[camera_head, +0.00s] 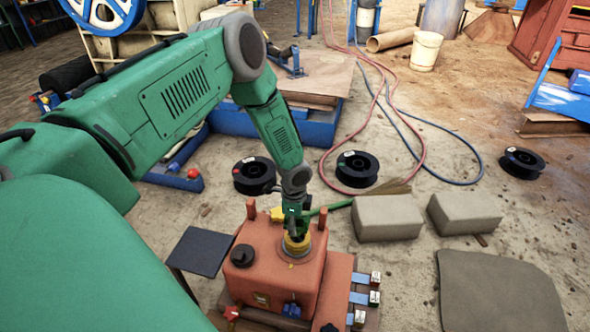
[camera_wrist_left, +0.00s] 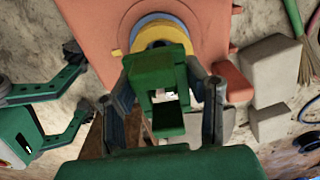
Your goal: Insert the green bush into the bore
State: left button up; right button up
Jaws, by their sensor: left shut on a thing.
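The orange-red housing (camera_head: 272,272) stands below my left gripper (camera_head: 295,226). A yellow ring (camera_head: 297,246) sits on its top, inside a grey rim, and also shows at the top of the left wrist view (camera_wrist_left: 160,35) with a blue band. My left gripper (camera_wrist_left: 163,85) is shut on a green blocky piece (camera_wrist_left: 158,72), apparently the bush, in line with the ring. Whether the piece touches or enters the bore is hidden. My right gripper (camera_wrist_left: 80,85) appears at the left of the left wrist view, empty with fingers apart; it is outside the head view.
A black knob (camera_head: 242,255) and two upright orange posts stand on the housing. Two grey blocks (camera_head: 388,217) (camera_head: 464,211) lie to the right. Black spools (camera_head: 357,168) lie behind, near red and blue hoses. A dark flat plate (camera_head: 201,251) is left of the housing.

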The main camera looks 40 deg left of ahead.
pick_arm(q)
jog(key=shift+f+b, duration=1.6)
jog(key=shift+f, duration=0.55)
jog(key=o, duration=1.5)
jog(key=shift+c, duration=0.2)
notch_tip(320, 180, up, 12)
